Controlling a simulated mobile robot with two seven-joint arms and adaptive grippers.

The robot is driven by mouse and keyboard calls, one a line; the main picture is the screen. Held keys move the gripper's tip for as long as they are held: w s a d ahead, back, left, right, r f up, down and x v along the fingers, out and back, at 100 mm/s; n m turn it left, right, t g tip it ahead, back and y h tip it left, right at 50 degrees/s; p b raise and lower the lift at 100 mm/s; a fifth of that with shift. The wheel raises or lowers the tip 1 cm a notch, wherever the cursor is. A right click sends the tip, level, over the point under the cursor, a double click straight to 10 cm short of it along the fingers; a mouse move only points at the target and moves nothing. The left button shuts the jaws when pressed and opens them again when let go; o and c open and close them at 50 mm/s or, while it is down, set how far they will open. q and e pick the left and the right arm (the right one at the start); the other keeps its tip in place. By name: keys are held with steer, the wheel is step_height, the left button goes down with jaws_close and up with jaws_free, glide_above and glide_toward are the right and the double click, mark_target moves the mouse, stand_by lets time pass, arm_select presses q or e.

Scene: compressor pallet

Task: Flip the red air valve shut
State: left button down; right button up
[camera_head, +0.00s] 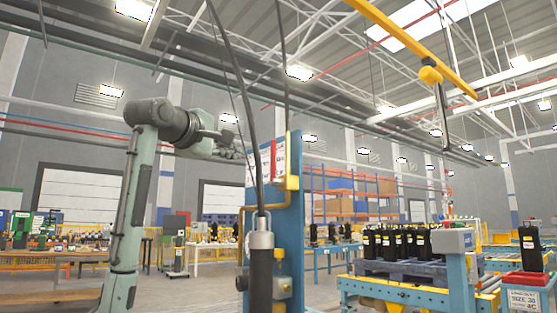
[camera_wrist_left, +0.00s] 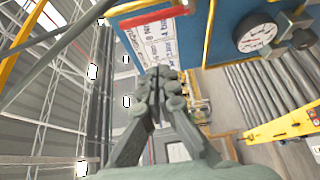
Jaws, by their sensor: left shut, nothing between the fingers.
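The red valve handle (camera_head: 295,153) stands upright above the yellow valve body (camera_head: 290,183) on the blue panel (camera_head: 287,225) in the head view. In the left wrist view the red handle (camera_wrist_left: 153,17) lies across the top, in front of a white sign (camera_wrist_left: 160,42). My left gripper (camera_head: 243,150) is shut and empty, just left of the panel in the head view. In the left wrist view its closed fingertips (camera_wrist_left: 161,82) are below the handle, with a visible gap. My right gripper is not in view.
A pressure gauge (camera_wrist_left: 255,33) and a yellow pipe (camera_wrist_left: 209,32) are on the panel. A dark hanging hose (camera_head: 240,95) runs down close to my left gripper. A roller conveyor (camera_wrist_left: 265,90) is beyond. Open floor lies left of the panel.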

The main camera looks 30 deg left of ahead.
arm_select(q)
steer(key=shift+s+r, duration=0.3)
steer(key=shift+r, duration=0.15)
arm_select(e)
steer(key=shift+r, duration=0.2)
arm_select(q)
steer(key=w+d+p, duration=0.2)
steer(key=w+p, duration=0.1)
steer(key=w, duration=0.6)
steer(key=shift+d, duration=0.3)
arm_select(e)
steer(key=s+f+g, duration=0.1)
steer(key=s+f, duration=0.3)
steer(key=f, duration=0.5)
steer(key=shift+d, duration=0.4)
arm_select(q)
steer(key=shift+d+f, duration=0.1)
steer(key=shift+d, duration=0.05)
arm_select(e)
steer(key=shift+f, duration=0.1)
